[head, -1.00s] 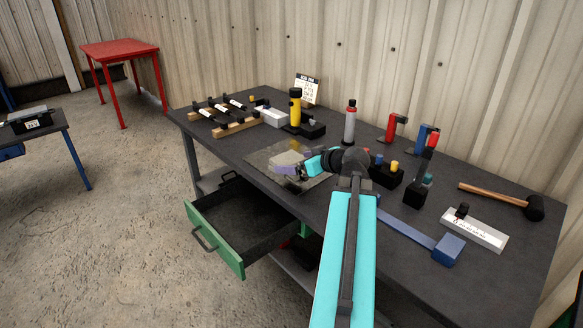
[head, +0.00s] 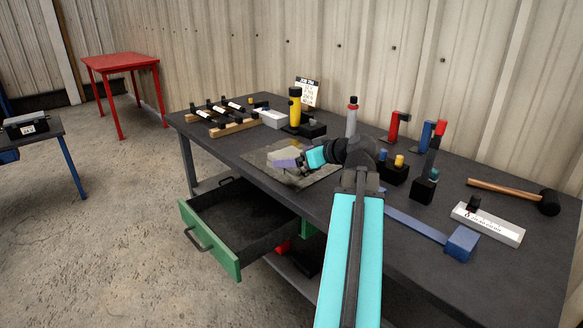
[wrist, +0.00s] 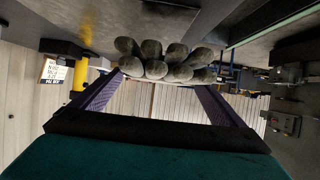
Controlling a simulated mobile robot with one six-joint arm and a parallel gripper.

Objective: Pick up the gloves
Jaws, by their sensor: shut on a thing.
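The grey gloves (wrist: 165,62) show in the wrist view, with several rounded fingers pointing toward the camera. My gripper (wrist: 163,82) has its two purple fingers on either side of them and is shut on them. In the head view, my gripper (head: 287,163) is over the pale square mat (head: 318,176) on the dark workbench. The gloves are a pale patch (head: 281,152) there, partly hidden by the purple finger. I cannot tell from the head view how far they are above the mat.
A yellow flashlight (head: 295,104) and a spray bottle (head: 352,118) stand behind the mat. A black block with coloured knobs (head: 394,173) is close to the right of my arm. A green drawer (head: 212,240) hangs open below the bench front. A mallet (head: 506,193) lies at right.

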